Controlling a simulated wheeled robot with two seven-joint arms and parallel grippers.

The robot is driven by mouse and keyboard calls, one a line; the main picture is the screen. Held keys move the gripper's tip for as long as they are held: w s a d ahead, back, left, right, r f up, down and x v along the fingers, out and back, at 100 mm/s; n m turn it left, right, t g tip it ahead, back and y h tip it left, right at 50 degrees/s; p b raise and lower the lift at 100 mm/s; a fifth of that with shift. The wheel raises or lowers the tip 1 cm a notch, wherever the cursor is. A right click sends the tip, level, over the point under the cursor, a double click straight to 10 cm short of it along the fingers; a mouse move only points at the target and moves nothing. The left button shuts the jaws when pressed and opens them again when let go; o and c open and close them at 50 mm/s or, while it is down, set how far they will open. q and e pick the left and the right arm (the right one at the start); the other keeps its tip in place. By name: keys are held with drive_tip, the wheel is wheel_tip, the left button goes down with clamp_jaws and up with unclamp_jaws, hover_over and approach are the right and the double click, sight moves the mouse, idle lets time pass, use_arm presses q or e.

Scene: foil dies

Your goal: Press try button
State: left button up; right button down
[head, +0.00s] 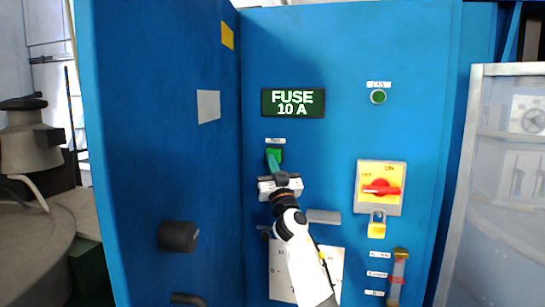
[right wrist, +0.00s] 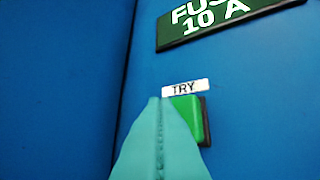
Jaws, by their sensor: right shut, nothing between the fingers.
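The try button is a green square (head: 277,154) on the blue cabinet panel, under a small white label. In the right wrist view the label reads TRY and the green button (right wrist: 189,118) sits in a dark frame. My right gripper (head: 272,156) is shut and empty, its teal fingers pointing at the panel. In the right wrist view the fingertips (right wrist: 160,100) overlap the button's left part and hide it. I cannot tell whether they touch it. My left gripper is not in view.
A green display (head: 293,103) reading FUSE 10 A is above the button. A red switch (head: 381,188) on a yellow plate, a yellow padlock (head: 377,229) and a round green lamp or button (head: 378,97) are to the right. The blue side panel (head: 160,120) stands close on the left.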

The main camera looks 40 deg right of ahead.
drive_tip(key=s+a+p, duration=0.2)
drive_tip(key=s+a, duration=0.1)
drive_tip(key=shift+s+a+p, duration=0.1)
drive_tip(key=shift+a+p, duration=0.3)
idle(0.7)
